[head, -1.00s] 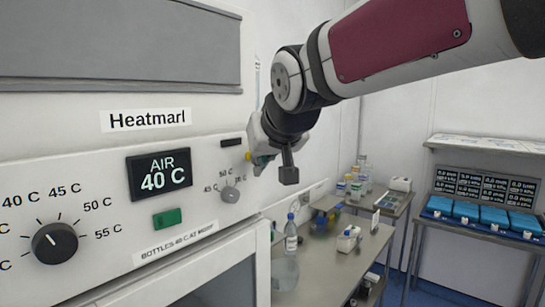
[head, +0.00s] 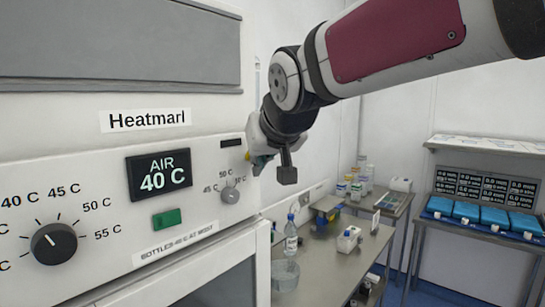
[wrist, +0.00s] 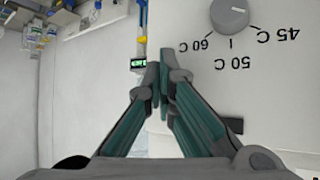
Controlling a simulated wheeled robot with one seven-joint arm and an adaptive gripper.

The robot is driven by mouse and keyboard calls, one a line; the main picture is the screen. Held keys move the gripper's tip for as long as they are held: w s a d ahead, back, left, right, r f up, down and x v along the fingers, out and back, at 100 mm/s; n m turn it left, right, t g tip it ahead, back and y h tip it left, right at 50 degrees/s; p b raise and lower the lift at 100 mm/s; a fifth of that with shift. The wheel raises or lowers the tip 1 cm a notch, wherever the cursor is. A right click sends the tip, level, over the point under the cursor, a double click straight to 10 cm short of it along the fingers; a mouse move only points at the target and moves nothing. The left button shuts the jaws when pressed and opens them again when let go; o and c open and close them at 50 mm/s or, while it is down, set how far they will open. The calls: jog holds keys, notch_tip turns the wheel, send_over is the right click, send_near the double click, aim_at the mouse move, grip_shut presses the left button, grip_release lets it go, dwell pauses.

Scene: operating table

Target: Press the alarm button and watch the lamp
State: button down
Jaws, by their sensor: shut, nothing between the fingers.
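The white warming cabinet's control panel (head: 205,205) fills the left of the head view. My gripper (head: 261,158) is at the panel's right end, close to a small yellow part (head: 248,156) that may be the button or the lamp; I cannot tell which. A dark rectangular window (head: 231,142) sits just left of it and looks unlit. In the wrist view my gripper (wrist: 160,80) has its green fingers shut together, with the tips over the panel's edge. The fingers hide what lies behind them; I cannot tell whether they touch the panel. No labelled alarm button shows.
The cabinet carries an "AIR 40 C" display (head: 159,174), a green switch (head: 167,217), a large black dial (head: 54,243) and a small grey dial (head: 230,194), also in the wrist view (wrist: 229,17). A bench (head: 340,270) with bottles stands behind right.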

jog(key=shift+s+d, duration=0.45)
jog(key=shift+d, duration=0.05)
jog(key=shift+s+d+p, duration=0.3)
jog(key=shift+s+d, duration=0.5)
jog(key=shift+d, duration=0.2)
jog(key=shift+s+d+p, duration=0.3)
jog(key=shift+s+d, duration=0.45)
jog(key=shift+d, duration=0.2)
jog(key=s+d+f+m+g+h, duration=0.2)
jog(key=s+d+f, duration=0.5)
jog(key=s, duration=0.5)
jog(key=s+d+f+m+g+h, duration=0.1)
jog(key=s+d+f+m+g, duration=0.1)
jog(key=s+d+f, duration=0.5)
jog(key=s+d, duration=0.4)
jog(key=s, duration=0.1)
jog(key=shift+d+f+h, duration=0.15)
jog(key=shift+d+h, duration=0.2)
jog(key=shift+h, duration=0.05)
